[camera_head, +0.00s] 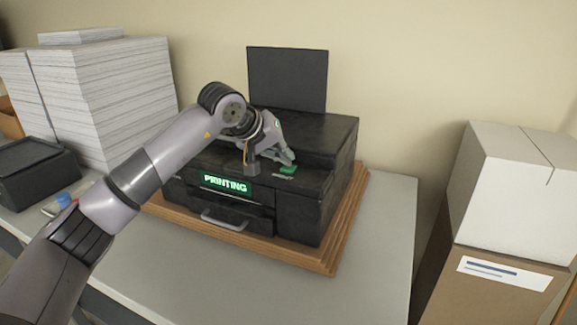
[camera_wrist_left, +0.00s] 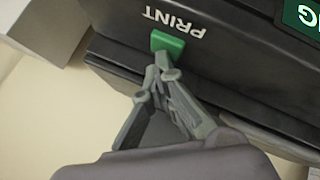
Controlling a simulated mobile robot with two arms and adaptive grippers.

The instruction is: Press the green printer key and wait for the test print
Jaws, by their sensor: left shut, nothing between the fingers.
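The black printer (camera_head: 300,205) stands on a wooden board on the grey table. Its lit display (camera_head: 226,183) reads "PRINTING" in green. The green key (camera_head: 288,169) is at the top front edge, right of the display, and in the left wrist view the green key (camera_wrist_left: 167,43) sits beside the word "PRINT". My left gripper (camera_head: 291,158) is shut and empty, with its fingertips at the key. In the left wrist view the left gripper's tips (camera_wrist_left: 165,68) are right beside the key; whether they touch it I cannot tell. No printed sheet shows. My right gripper is not in view.
Tall stacks of white paper (camera_head: 105,95) stand at the left behind a dark tray-like box (camera_head: 35,170). Cardboard boxes (camera_head: 520,190) stand at the right, beyond the table (camera_head: 385,230). The table right of the printer is clear. A wall is behind.

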